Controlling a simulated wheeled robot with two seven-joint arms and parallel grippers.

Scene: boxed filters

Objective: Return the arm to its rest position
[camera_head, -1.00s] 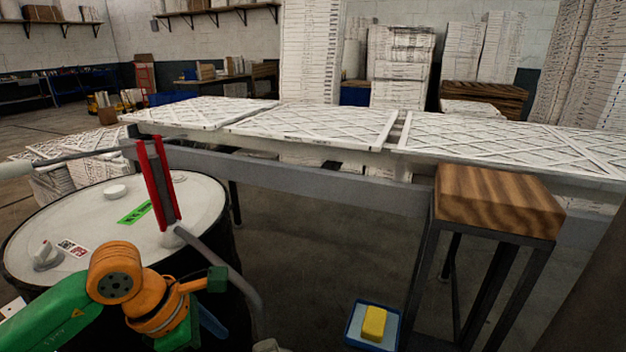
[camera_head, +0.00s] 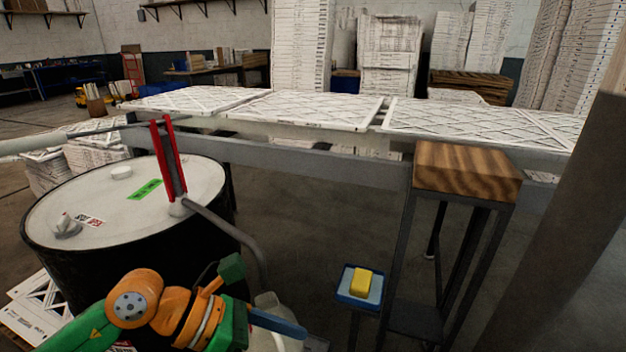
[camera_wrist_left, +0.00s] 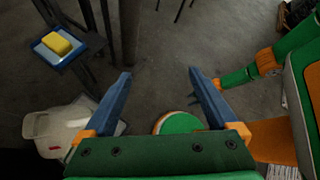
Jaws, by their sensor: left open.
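My left arm, green and orange, comes in at the lower left of the head view. Its gripper (camera_head: 280,322) is low in the picture, right of the black drum, with one blue finger showing. Another green and orange part of my body (camera_wrist_left: 265,62) shows at the right of the wrist view.
A black drum (camera_head: 60,245) with a white lid stands at left. White filters (camera_head: 300,106) lie on a long grey rail table. A wood-topped stand (camera_head: 466,172) and a blue tray (camera_head: 345,290) with a yellow block (camera_head: 360,281) stand at right. A whitish jug (camera_wrist_left: 50,135) is near the gripper.

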